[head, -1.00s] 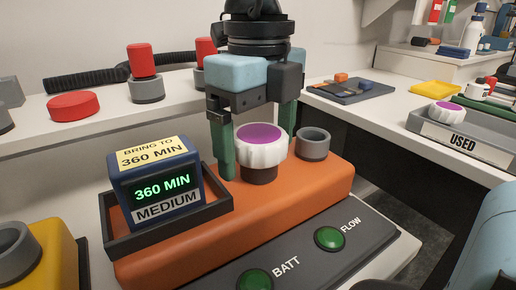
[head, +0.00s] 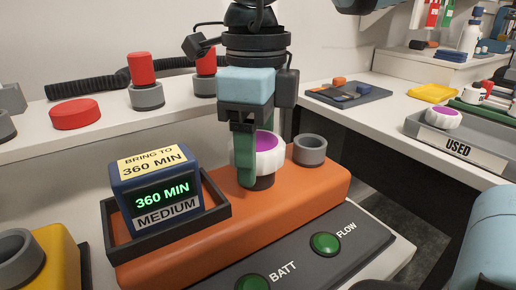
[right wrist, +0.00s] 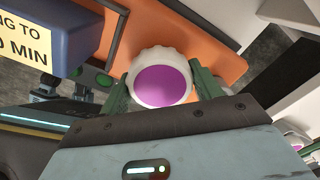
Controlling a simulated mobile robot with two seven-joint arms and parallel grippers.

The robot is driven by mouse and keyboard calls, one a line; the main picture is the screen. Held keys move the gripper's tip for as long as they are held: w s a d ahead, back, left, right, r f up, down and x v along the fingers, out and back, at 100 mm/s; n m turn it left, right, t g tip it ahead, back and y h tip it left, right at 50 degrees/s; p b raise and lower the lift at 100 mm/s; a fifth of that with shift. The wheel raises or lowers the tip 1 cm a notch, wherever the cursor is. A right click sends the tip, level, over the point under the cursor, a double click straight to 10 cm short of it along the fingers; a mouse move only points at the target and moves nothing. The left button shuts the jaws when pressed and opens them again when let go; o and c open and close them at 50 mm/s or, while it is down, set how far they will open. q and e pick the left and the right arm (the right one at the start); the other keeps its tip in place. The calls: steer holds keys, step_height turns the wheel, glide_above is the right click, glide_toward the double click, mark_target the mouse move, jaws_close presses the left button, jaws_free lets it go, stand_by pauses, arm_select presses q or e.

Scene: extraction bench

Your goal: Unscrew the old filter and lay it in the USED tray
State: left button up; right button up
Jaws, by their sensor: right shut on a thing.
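The filter (head: 273,158) has a ribbed white rim and a purple top. It sits upright on a dark neck on the orange housing (head: 315,195). My right gripper (head: 250,158) comes down from above, with one green finger in front of the filter and the other mostly hidden. In the right wrist view the filter (right wrist: 162,83) lies between the two green fingers, which are shut on its sides. The grey USED tray (head: 490,163) is at the right; a similar white and purple filter (head: 441,118) lies in it. My left gripper is not in view.
A timer box (head: 155,190) reading 360 MIN stands in a dark holder just left of the filter. An empty grey ring (head: 309,150) is close on its right. Green BATT and FLOW buttons (head: 325,244) are in front. A gap separates the housing from the right bench.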

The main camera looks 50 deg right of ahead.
steer(key=n, duration=0.4)
steer(key=shift+p, duration=0.35)
steer(key=n, duration=0.5)
steer(key=shift+p, duration=0.4)
steer(key=n+p, duration=0.1)
steer(key=n, duration=0.4)
steer(key=shift+n, duration=1.2)
steer(key=o, duration=1.1)
